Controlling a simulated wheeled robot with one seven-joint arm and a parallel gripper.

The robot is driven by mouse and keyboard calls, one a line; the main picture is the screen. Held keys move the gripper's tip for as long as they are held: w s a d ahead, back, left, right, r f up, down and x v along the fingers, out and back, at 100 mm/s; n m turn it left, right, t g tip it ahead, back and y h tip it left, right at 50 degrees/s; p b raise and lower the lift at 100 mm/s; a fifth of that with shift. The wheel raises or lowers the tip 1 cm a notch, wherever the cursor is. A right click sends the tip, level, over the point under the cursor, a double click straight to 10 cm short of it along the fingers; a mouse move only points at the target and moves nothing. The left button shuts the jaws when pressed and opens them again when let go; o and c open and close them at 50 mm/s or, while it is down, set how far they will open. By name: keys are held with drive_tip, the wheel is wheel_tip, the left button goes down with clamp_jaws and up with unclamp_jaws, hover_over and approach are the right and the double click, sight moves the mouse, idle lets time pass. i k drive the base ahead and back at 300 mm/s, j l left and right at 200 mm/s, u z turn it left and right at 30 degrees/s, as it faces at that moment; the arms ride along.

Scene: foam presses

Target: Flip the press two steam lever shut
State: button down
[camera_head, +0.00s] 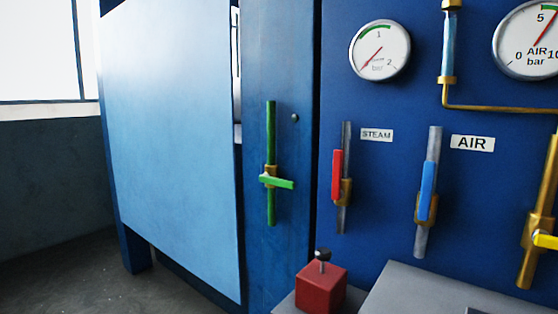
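A red lever (337,175) stands upright on a brass valve (346,192) on the blue panel, in line with the grey vertical pipe (343,220). A white STEAM label (376,135) sits just right of its top. No press number shows, so I cannot tell from the picture which press this is. My gripper is not in view.
A blue lever (427,190) by an AIR label (472,143) stands upright to the right. A green lever (277,182) lies nearly level on a green pipe to the left. A yellow lever (545,241) is at the right edge. A red block (321,289) with a black knob stands below.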

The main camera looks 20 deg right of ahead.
sight(337, 193)
drive_tip(key=i+j, duration=0.4)
drive_tip(key=i+j+z, duration=0.1)
drive_tip(key=i+j, duration=0.3)
drive_tip(key=j, duration=0.15)
drive_tip(key=i+j, duration=0.35)
drive_tip(key=j, duration=0.2)
